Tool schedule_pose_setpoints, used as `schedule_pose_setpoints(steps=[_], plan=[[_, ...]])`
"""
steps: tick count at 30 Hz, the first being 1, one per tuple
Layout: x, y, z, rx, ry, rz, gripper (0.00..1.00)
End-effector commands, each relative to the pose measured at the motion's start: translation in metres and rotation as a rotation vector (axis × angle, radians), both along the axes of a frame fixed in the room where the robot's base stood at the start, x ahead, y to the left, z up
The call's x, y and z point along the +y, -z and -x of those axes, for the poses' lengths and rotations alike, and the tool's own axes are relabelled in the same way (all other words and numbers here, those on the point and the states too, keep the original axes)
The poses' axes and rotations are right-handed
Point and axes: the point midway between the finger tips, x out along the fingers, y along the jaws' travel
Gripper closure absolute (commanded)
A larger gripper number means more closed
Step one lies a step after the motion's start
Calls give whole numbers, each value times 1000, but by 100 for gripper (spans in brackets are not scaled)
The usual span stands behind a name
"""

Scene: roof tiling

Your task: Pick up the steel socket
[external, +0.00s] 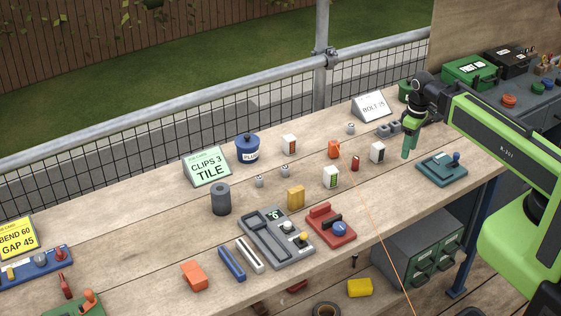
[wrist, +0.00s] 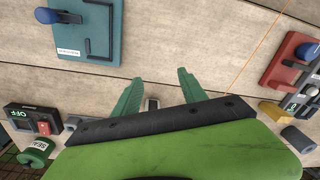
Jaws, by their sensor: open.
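Several small grey steel cylinders that look like sockets stand on the bench in the external view. One (external: 350,128) is at the back, left of a dark grey block, and two (external: 258,182) (external: 285,169) are mid-bench; I cannot tell which is the named socket. A small grey cylinder (wrist: 73,122) also shows in the wrist view, left of my fingers beside a black switch box. My gripper (external: 408,150) points down above the right part of the bench, empty.
A white block (external: 377,152), red cylinder (external: 355,162) and orange block (external: 334,149) stand left of my gripper. A teal fixture (external: 441,168) is at its right. A red fixture (external: 331,226) and grey fixture (external: 275,239) lie nearer the front edge.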

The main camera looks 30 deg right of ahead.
Motion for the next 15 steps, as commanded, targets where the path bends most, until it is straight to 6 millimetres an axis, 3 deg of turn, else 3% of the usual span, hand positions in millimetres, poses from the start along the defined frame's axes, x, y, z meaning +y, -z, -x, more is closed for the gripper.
schedule_pose_setpoints(steps=[1,8,12,15], plan=[[6,0,-25,-10,-105,-22,50],[16,-13,-134,-110,-594,-140,50],[0,-28,-217,-206,-817,-203,50],[-21,-38,-262,-260,-875,-233,50]])
